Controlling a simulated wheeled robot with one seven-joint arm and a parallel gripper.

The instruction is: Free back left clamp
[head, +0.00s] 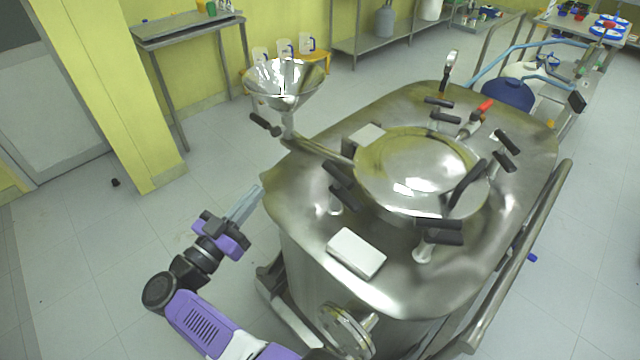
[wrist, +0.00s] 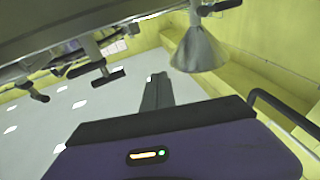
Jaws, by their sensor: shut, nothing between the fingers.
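The steel reactor's round lid (head: 415,172) has black-handled clamps around it. One clamp (head: 340,185) is on the lid's left side, one (head: 438,235) at the front, one (head: 505,150) at the right and one (head: 442,112) at the far side. I cannot tell which is called back left. My gripper (head: 256,191) is left of the reactor, apart from it and from every clamp. Its fingers are together and empty, also in the wrist view (wrist: 159,78). Black handles (wrist: 94,76) hang at upper left there.
A steel funnel (head: 284,82) rises at the reactor's back left, its pipe and black valve handle close by; it also shows in the wrist view (wrist: 198,48). A white box (head: 356,253) sits on the reactor's front. Open floor (head: 110,250) lies left. A side table (head: 188,30) stands behind.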

